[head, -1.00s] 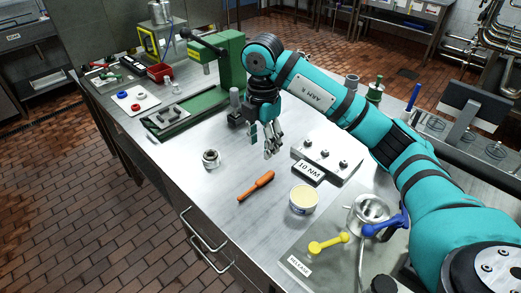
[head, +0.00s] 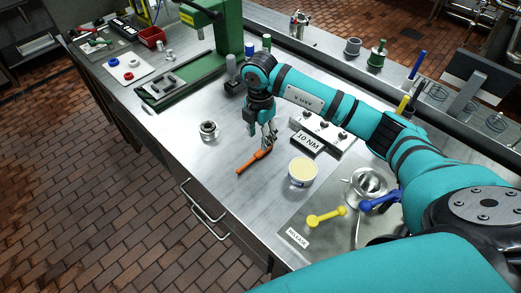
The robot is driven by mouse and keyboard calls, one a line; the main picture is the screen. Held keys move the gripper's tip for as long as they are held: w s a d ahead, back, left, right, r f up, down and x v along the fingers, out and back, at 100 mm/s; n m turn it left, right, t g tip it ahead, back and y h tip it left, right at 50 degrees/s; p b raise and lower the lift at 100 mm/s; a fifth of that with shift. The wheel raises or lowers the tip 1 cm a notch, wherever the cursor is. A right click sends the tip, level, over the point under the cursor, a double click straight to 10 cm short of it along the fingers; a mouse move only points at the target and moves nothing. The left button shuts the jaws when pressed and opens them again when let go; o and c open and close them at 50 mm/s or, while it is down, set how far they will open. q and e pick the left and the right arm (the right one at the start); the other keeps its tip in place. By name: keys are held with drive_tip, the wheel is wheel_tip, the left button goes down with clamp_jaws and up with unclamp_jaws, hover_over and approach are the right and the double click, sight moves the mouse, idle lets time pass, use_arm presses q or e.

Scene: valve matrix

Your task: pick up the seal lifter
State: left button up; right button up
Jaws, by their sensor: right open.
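An orange tool, which looks like the seal lifter (head: 252,162), lies on the steel workbench (head: 225,180) at an angle. Its upper right end is close to my right gripper. My right gripper (head: 269,142) is open and points down right at that end. I cannot tell whether the fingers touch the tool or are just above it. My left gripper is not in view.
A tub of pale paste (head: 302,171) stands right of the tool, and a small metal fitting (head: 209,130) stands to its left. A block labelled 10 NM (head: 308,142) is behind. Yellow (head: 326,217) and blue (head: 380,200) handles are at the lower right. The bench's front edge is lower left.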

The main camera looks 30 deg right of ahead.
sight(261, 151)
drive_tip(key=shift+s+f+p, duration=0.2)
drive_tip(key=shift+f+p, duration=0.1)
drive_tip(key=f, duration=0.1)
drive_tip(key=f+p, duration=0.1)
drive_tip(key=f, duration=0.1)
drive_tip(key=shift+s+a+f+p, duration=0.15)
drive_tip(key=shift+s+f+p, duration=0.2)
drive_tip(key=shift+f, duration=0.45)
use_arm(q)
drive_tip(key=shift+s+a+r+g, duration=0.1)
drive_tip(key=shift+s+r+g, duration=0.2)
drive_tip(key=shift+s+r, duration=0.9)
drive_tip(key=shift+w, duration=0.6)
use_arm(e)
drive_tip(key=shift+w, duration=0.1)
clamp_jaws()
